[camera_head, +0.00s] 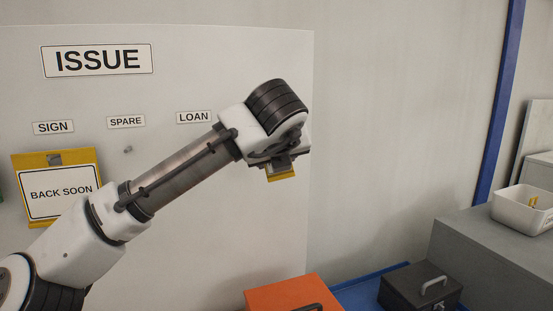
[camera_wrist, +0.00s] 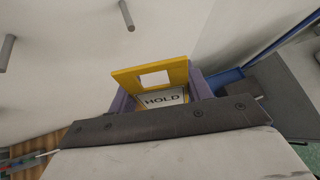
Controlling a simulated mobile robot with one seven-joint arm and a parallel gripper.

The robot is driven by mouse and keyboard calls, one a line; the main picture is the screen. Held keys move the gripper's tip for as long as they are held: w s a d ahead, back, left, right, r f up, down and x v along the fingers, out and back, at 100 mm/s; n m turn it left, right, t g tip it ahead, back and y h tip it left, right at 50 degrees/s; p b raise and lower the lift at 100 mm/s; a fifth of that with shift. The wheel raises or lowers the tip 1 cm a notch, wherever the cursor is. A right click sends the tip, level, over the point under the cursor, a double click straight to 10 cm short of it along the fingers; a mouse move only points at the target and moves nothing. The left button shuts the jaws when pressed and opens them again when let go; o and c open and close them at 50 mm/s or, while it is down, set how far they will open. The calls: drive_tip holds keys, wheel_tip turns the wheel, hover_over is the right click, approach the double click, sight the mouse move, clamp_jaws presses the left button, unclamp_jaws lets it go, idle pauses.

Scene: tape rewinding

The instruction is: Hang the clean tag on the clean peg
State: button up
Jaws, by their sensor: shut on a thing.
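My gripper (camera_wrist: 162,97) is shut on a yellow tag (camera_wrist: 180,71), which has a square opening and a white label reading HOLD. In the head view my gripper (camera_head: 280,163) is in front of the right part of the ISSUE board, with the tag's yellow end (camera_head: 282,175) showing below it. In the wrist view two bare grey pegs, one at the top (camera_wrist: 126,14) and one at the left (camera_wrist: 7,50), stick out of the board, apart from the tag. In the head view a bare peg (camera_head: 127,150) is under the SPARE label. No label reading CLEAN is visible.
The pale board (camera_head: 200,60) carries SIGN, SPARE and LOAN labels. A yellow BACK SOON sign (camera_head: 57,157) hangs under SIGN. An orange box (camera_head: 285,293) and a dark handled box (camera_head: 420,289) are low down. A white bin (camera_head: 520,211) stands on a grey surface at right.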

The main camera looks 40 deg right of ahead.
drive_tip(key=w+d+p, duration=0.1)
drive_tip(key=w, duration=0.6)
drive_tip(key=shift+w+d, duration=0.3)
idle(0.4)
